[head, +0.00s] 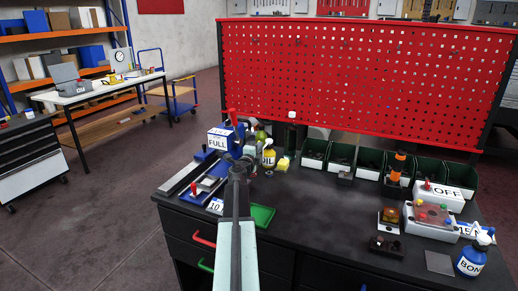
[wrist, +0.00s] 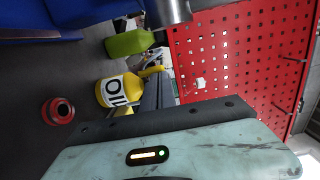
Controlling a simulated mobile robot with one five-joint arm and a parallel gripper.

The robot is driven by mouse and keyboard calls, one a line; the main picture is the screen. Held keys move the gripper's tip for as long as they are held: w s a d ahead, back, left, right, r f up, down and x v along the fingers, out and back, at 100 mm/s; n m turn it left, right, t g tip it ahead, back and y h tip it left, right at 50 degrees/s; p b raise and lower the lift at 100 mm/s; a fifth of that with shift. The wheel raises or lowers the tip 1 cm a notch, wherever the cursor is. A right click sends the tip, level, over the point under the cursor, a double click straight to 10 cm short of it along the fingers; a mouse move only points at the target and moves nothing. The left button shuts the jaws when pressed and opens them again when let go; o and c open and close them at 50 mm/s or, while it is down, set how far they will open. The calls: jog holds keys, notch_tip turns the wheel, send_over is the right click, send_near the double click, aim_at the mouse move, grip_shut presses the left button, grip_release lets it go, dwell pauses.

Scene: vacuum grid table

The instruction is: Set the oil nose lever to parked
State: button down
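The yellow oil bottle (head: 269,158), with a white label reading OIL, stands on the dark bench just right of my arm's far end. It also shows sideways in the wrist view (wrist: 117,91), where a yellow spout or lever part (wrist: 151,72) sticks out from its top end. I cannot tell which way the nose lever is set. My gripper (head: 240,160) is at the far end of the arm, left of the bottle and apparently close to it.
A box marked FULL (head: 218,139) and blue vise-like parts lie left of my gripper. A green bottle (wrist: 128,43) stands near the oil bottle. A green tray (head: 262,216) lies nearer. Dark bins (head: 342,156) line the back below the red pegboard (head: 360,75). The bench middle is clear.

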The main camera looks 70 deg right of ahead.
jog(key=a, duration=0.9)
jog(key=shift+w+a, duration=0.4)
